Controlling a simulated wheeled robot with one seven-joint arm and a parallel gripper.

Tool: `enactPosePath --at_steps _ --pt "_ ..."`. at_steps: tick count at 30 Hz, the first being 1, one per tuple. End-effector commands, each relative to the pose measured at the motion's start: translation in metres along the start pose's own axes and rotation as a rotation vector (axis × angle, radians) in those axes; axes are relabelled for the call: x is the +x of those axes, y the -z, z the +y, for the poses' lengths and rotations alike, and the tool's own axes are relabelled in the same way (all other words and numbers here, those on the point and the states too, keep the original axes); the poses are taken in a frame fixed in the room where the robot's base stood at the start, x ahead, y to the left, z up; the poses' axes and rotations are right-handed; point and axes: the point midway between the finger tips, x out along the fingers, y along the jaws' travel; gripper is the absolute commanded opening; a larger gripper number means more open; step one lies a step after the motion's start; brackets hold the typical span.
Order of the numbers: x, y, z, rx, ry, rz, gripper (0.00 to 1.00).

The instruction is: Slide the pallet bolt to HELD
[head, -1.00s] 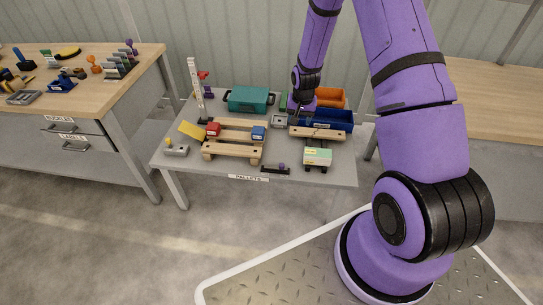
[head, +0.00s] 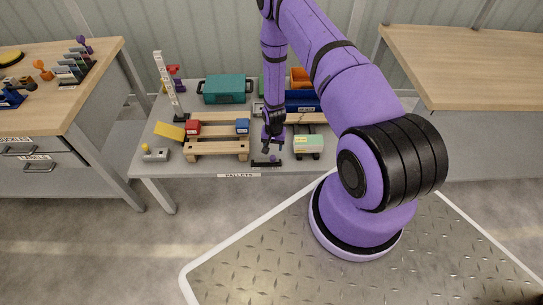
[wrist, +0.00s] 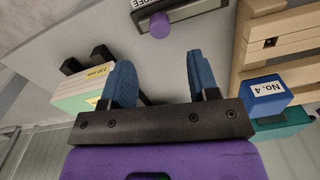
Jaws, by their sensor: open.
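The pallet bolt is a dark rail (head: 260,163) with a purple knob (head: 273,158) at the table's front edge. The knob sits toward the rail's right end in the head view. In the wrist view the rail (wrist: 195,12) and knob (wrist: 160,25) are at the top, with a partly cut-off label ending in "EE" (wrist: 143,3) beside the knob's end. My gripper (head: 272,147) is open, just above and behind the bolt. In the wrist view its blue fingers (wrist: 158,65) are apart and empty, the knob beyond them.
A wooden pallet (head: 217,148) with a red and a blue block (head: 242,126) stands left of my gripper. A pale green box (head: 308,142) on a dark stand is close on the right. A teal case (head: 225,90) and blue bin (head: 302,101) are behind.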

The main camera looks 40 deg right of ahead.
Motion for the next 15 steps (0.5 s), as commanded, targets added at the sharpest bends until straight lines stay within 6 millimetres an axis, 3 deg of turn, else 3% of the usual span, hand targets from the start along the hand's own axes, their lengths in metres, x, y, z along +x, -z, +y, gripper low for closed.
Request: enactPosePath --at_steps 9,15 --pt "0.054 -0.001 0.0 0.0 -0.001 -0.001 0.55" --pt "0.074 0.0 0.0 -0.001 0.0 0.0 0.55"
